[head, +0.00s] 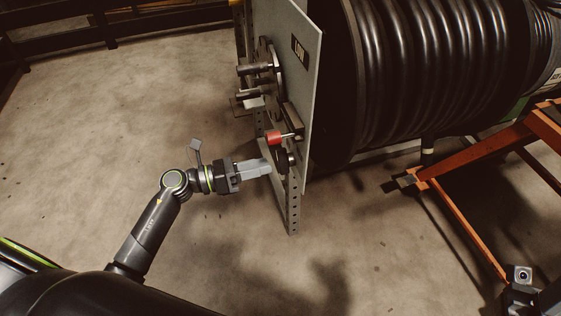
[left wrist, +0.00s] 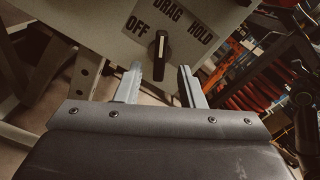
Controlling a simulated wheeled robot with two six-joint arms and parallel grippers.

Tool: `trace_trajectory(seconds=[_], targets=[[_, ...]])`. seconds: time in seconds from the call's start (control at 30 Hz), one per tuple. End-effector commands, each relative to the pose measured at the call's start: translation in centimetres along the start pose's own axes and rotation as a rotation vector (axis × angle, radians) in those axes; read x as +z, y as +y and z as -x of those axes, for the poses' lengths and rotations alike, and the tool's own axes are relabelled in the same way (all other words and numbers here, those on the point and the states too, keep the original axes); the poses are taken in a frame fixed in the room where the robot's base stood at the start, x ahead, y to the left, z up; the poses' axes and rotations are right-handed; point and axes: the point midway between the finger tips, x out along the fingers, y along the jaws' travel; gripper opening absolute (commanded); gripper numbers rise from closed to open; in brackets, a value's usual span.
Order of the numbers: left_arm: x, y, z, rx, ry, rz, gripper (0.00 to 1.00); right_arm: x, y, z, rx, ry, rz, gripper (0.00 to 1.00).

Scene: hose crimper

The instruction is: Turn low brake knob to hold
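The low brake knob (left wrist: 161,50) is a black lever-shaped knob with a white stripe on a pale panel. In the left wrist view it points up toward the DRAG label, with OFF to its left and HOLD to its right. My left gripper (left wrist: 158,74) is open, with one finger on each side of the knob's lower end in the picture; I see no clear contact. In the head view my left gripper (head: 262,168) is in front of the panel's lower edge, where the knob shows only as a small dark shape.
The upright panel (head: 303,90) carries a LOW label, a red-ended handle (head: 274,137) just above my left gripper, and metal handles higher up. A large black hose reel (head: 430,70) stands behind it. An orange frame (head: 480,150) is at right. The floor at left is clear.

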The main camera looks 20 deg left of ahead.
Motion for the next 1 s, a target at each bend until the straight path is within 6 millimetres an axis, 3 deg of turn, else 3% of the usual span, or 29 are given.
trace_trajectory(seconds=[0.1,0.3,0.7,0.93,1.0], targets=[[0.0,0.0,-2.5,-0.003,-0.004,0.001,0.35,0.0,0.0,0.3,0.004,0.004,-0.004,0.38],[0.0,0.0,-5.0,-0.001,-0.002,0.001,0.35,0.0,0.0,0.6,0.009,0.008,-0.010,0.38],[0.0,0.0,-5.8,0.000,0.000,0.001,0.35,-0.1,0.1,0.6,0.021,0.012,-0.009,0.38],[0.0,0.0,-5.7,0.000,0.000,0.001,0.08,-0.1,0.1,0.6,0.022,0.013,-0.008,0.38],[0.0,0.0,-5.7,0.000,0.000,0.000,0.06,-0.1,0.1,0.6,0.022,0.013,-0.008,0.38]])
